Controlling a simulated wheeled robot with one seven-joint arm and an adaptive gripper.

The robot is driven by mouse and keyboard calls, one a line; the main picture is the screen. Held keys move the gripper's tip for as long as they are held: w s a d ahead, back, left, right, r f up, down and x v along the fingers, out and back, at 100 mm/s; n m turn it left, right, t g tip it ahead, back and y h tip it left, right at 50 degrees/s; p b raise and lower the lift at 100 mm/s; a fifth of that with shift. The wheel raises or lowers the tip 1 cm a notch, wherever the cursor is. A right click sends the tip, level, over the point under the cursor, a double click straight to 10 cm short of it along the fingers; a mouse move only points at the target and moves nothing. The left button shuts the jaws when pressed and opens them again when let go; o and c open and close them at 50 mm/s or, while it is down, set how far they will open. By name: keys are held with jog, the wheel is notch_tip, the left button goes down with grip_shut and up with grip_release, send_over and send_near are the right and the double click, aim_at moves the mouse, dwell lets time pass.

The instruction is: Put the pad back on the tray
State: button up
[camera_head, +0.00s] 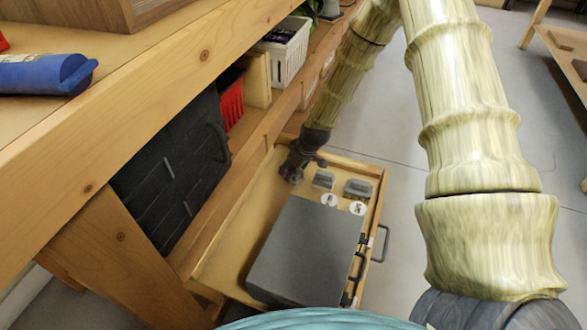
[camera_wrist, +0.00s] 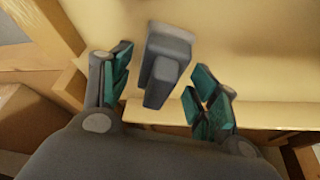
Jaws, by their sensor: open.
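Two small grey blocks lie in the open wooden drawer (camera_head: 228,258) in the head view, a left one (camera_head: 323,180) and a right one (camera_head: 358,188). I cannot tell which thing is the pad, and no separate tray is clearly recognisable. My gripper (camera_head: 297,169) is low over the far left part of the drawer, beside the left block. In the wrist view my gripper (camera_wrist: 162,78) has its teal-padded fingers spread, with a grey stepped block (camera_wrist: 163,68) showing between them. A gap shows on each side of that block, so nothing is gripped.
A large dark grey case (camera_head: 305,250) fills the near part of the drawer. Two white round labels show by its far edge. The wooden bench (camera_head: 120,125) overhangs on the left, with a blue object (camera_head: 45,73) on top. A white basket (camera_head: 288,50) stands on the shelf behind.

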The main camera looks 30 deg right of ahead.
jog(key=p+v, duration=0.5)
jog(key=v, duration=0.7)
